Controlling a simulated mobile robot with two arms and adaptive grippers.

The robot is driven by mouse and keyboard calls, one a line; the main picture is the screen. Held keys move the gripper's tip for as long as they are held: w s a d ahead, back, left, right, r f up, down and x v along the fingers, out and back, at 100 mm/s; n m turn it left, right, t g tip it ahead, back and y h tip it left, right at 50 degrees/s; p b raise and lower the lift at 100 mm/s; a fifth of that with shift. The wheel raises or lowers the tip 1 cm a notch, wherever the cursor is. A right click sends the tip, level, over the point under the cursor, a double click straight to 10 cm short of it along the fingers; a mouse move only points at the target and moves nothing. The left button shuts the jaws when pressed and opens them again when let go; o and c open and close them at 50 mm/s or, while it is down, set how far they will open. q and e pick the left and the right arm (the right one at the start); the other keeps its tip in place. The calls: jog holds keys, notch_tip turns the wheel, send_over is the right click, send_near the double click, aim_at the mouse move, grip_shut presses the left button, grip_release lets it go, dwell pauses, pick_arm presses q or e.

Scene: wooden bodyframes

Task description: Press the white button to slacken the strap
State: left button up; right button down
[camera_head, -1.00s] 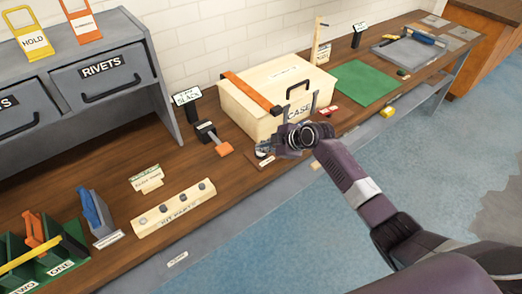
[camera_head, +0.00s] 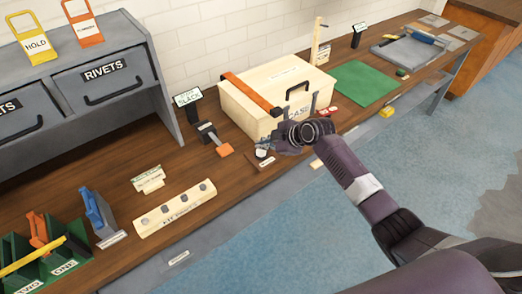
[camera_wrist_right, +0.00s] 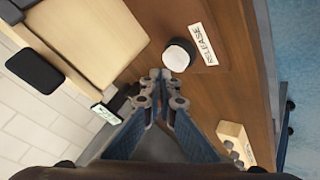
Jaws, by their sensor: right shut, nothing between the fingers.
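The white button (camera_wrist_right: 179,54) is a round white cap on a dark base, beside a RELEASE label (camera_wrist_right: 203,44), in the right wrist view. In the head view the button (camera_head: 262,153) shows small in front of the case, partly crowded by my gripper. My right gripper (camera_wrist_right: 163,76) is shut and empty, its fingertips close beside the button; I cannot tell if they touch it. In the head view the right gripper (camera_head: 277,144) hangs at the case's front. The orange strap (camera_head: 251,95) crosses the cream case (camera_head: 285,76). My left gripper is not in view.
A black and orange clamp-like piece (camera_head: 215,139) lies left of the case, with a SLACK sign (camera_head: 188,98) behind it. A wooden kit parts block (camera_head: 174,209) stands nearer left. A green mat (camera_head: 364,83) lies right of the case. The bench front edge is close.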

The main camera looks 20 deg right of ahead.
aim_at(262, 152)
jog(key=shift+r+p, duration=1.8)
jog(key=shift+r, duration=0.7)
jog(key=shift+f, duration=0.1)
